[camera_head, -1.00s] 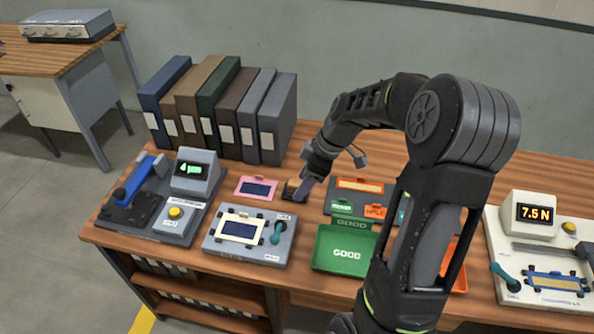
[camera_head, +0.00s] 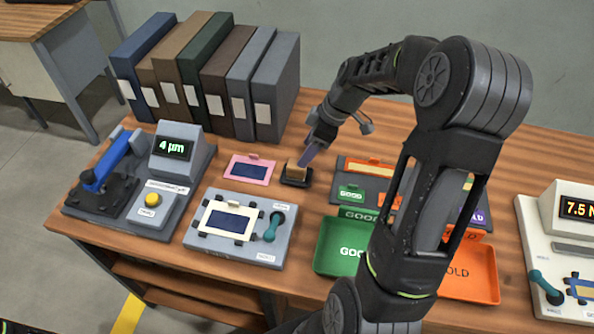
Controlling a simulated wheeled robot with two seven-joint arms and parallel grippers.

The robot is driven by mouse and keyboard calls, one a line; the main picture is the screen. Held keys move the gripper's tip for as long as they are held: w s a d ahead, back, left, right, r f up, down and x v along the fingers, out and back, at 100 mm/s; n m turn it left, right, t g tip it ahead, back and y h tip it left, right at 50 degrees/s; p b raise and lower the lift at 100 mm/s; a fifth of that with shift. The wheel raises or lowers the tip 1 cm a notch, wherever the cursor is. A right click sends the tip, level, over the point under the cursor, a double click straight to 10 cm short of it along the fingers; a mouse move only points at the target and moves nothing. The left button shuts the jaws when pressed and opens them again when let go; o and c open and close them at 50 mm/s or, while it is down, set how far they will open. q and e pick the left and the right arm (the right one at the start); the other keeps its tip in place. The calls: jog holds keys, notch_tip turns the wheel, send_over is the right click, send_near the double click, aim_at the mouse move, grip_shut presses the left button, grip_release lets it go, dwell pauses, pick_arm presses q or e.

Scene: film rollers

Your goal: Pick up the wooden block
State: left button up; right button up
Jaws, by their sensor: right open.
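The wooden block (camera_head: 295,171) is small and tan, and sits on a small black holder (camera_head: 296,182) near the middle of the table. My right gripper (camera_head: 305,157) is open, at the upper right edge of the block, with a purplish finger pointing down towards it. The finger overlaps part of the block in the picture; I cannot tell whether they touch. My left gripper is not in view.
A pink frame (camera_head: 249,169) lies left of the block, and a grey fixture (camera_head: 238,229) in front. A green tray (camera_head: 337,248) and an orange tray (camera_head: 470,273) stand front right. Several binders (camera_head: 272,88) stand behind. My right arm hides part of the table.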

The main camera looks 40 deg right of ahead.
aim_at(297, 170)
jog(key=shift+r, duration=0.15)
jog(key=shift+a, duration=0.1)
jog(key=shift+x, duration=1.3)
jog(key=shift+a+f+p, duration=0.1)
jog(key=shift+f+p, duration=0.15)
jog(key=shift+p, duration=0.1)
jog(key=p+x, duration=0.1)
jog(key=x, duration=0.3)
jog(key=shift+w+f, duration=0.2)
jog(key=shift+f, duration=0.15)
